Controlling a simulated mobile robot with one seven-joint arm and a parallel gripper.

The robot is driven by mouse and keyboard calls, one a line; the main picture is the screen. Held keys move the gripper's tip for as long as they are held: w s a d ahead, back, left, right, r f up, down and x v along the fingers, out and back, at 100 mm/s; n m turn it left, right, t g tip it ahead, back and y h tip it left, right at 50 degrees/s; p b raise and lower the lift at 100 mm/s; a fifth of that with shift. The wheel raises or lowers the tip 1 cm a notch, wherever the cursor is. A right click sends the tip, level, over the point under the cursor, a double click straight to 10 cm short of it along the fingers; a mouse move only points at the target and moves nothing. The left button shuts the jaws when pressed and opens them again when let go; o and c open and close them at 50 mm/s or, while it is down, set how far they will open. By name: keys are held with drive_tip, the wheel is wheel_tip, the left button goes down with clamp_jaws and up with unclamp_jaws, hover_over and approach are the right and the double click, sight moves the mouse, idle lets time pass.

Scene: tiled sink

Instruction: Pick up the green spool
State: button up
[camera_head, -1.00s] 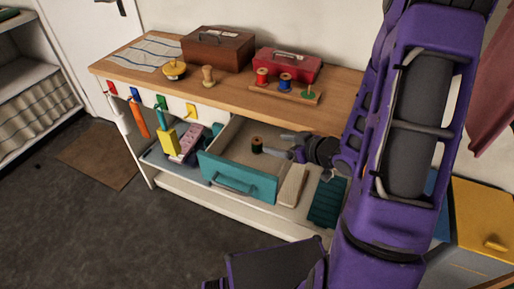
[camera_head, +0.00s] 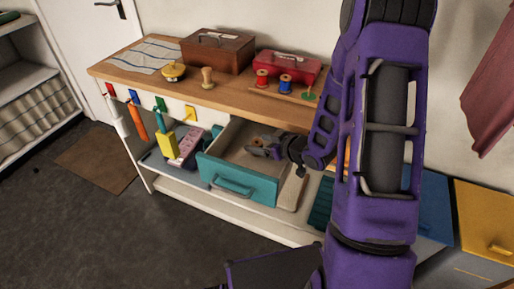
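The green spool (camera_head: 256,141) is inside the open teal-fronted drawer (camera_head: 238,184). Only a bit of its brownish top shows; my gripper hides most of it. My gripper (camera_head: 260,149) reaches into the drawer from the right, with its fingers at the spool. The fingers are too small and overlapped to tell whether they are apart or closed on it.
A wooden rack (camera_head: 272,92) on the worktop holds a red spool (camera_head: 262,79), a blue spool (camera_head: 285,82) and a bare peg on a green base (camera_head: 308,96). A red toolbox (camera_head: 290,66) and a brown box (camera_head: 217,52) stand behind. A pale block (camera_head: 291,190) lies right of the drawer.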

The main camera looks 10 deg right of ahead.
clamp_jaws()
drive_tip(key=shift+a+r, duration=0.1)
idle(0.4)
